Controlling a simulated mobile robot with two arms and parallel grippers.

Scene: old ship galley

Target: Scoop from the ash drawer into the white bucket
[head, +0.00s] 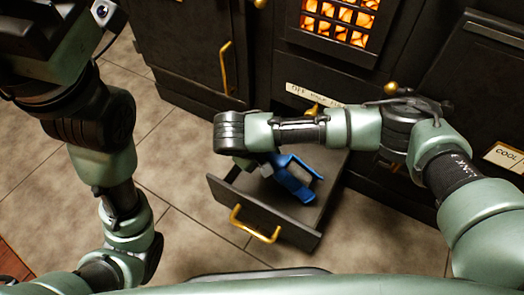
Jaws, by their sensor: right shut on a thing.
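The ash drawer (228,197) is a dark drawer pulled out from under the stove, with a brass handle on its front. A blue scoop-like tool (292,184) is inside the drawer's outline, partly hidden by my right arm. My right gripper (264,167) is mostly hidden under its own wrist and is shut on the blue tool. I cannot tell whether the tool touches the drawer floor, nor whether ash is in it. My left arm is raised at the left, and its fingers are out of view. The white bucket is not in view.
The dark stove has a glowing orange grate (340,18) and a cupboard door with a brass handle (226,67). A label reading "COOL" (503,156) is on the right panel. Tiled floor (185,150) is clear left of the drawer.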

